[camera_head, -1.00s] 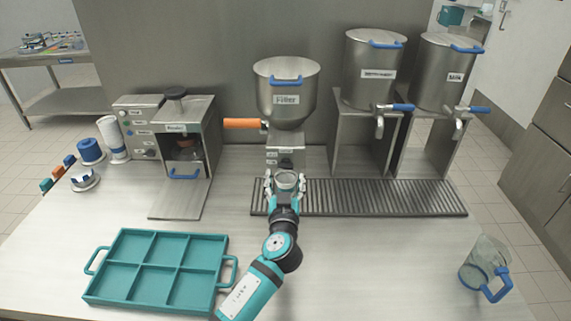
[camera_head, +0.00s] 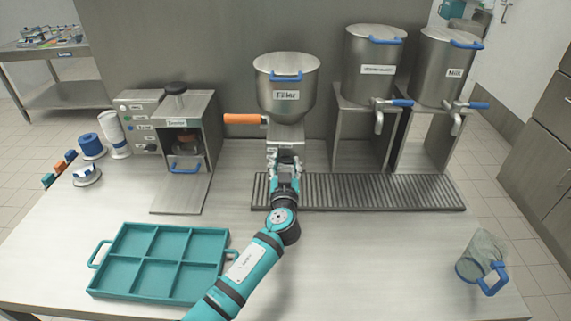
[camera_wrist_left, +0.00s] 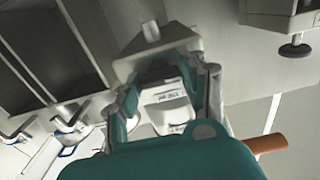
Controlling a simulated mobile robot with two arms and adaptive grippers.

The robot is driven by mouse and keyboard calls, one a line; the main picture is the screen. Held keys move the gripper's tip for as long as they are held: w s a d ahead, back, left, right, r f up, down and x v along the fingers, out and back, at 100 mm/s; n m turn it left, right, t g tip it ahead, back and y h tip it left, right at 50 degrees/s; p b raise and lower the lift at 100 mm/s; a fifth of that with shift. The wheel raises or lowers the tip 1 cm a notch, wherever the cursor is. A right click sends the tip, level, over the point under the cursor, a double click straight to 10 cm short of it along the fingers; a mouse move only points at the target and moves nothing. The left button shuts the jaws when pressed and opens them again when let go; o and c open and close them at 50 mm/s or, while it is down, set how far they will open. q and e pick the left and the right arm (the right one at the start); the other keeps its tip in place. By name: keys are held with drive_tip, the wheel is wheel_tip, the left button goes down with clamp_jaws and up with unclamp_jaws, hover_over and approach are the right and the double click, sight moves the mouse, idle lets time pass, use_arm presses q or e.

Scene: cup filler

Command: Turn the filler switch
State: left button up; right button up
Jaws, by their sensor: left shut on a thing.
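The filler (camera_head: 287,92) is a steel hopper with a blue handle and an orange side lever (camera_head: 243,119). My left gripper (camera_head: 285,158) is at the front of its lower part. In the left wrist view the fingers (camera_wrist_left: 165,88) lie either side of a pale labelled surface. The orange lever also shows in that view (camera_wrist_left: 265,144). The filler's small front panel with the dark switch is hidden behind my gripper. My right gripper is not in view.
A ribbed drain grate (camera_head: 380,193) runs to the right below two steel dispensers with blue-handled taps. A booster machine (camera_head: 190,125) stands left. A teal tray (camera_head: 160,258) lies front left and a glass jug (camera_head: 481,262) front right. The front middle is partly clear.

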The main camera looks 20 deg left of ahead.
use_arm(q)
drive_tip(key=c, duration=0.3)
